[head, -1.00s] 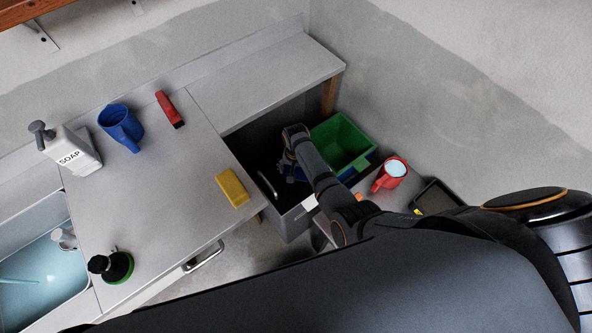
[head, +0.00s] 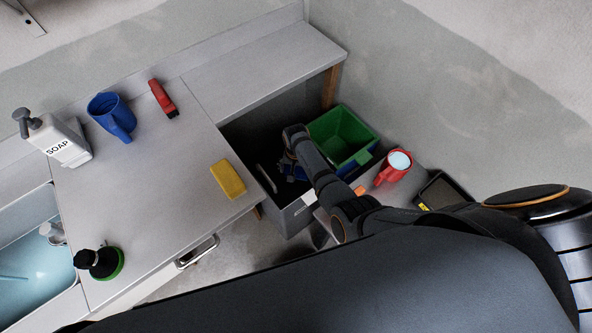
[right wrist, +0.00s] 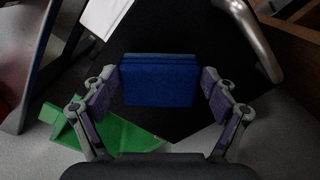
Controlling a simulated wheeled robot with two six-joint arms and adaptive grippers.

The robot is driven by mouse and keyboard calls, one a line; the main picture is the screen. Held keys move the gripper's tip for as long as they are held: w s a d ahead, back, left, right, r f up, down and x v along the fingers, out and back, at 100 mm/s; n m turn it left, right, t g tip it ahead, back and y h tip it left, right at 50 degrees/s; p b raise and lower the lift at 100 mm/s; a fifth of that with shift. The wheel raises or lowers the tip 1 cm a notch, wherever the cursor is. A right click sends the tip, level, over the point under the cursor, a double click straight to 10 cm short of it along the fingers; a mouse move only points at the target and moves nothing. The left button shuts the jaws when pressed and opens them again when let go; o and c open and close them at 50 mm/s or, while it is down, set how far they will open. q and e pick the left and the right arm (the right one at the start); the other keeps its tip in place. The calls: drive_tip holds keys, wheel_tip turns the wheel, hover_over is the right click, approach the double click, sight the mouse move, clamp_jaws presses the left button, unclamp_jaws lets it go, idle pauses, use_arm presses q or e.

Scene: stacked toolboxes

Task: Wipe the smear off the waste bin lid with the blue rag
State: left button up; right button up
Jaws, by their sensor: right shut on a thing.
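The waste bin is the grey box (head: 291,218) under the end of the counter. Its dark lid (right wrist: 150,30) has a metal handle (right wrist: 248,38). My right gripper (head: 289,165) is over the lid, mostly hidden by my arm in the head view. It is shut on the blue rag (right wrist: 160,80), a folded block between its fingers in the right wrist view. I cannot tell if the rag touches the lid. No smear shows; my arm and the rag cover part of the lid. My left gripper is not in view.
A green crate (head: 341,119) and a red mug (head: 395,167) stand to the right of the bin. The counter (head: 160,185) holds a yellow sponge (head: 228,179), blue jug (head: 111,116), red-handled tool (head: 163,98), soap bottle (head: 57,139) and green-rimmed brush (head: 101,263).

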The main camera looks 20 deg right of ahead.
drive_tip(key=shift+f+b, duration=0.6)
drive_tip(key=shift+f, duration=0.15)
idle(1.0)
drive_tip(key=shift+d, duration=0.1)
drive_tip(key=shift+w+d, duration=0.25)
drive_tip(key=shift+d, duration=0.45)
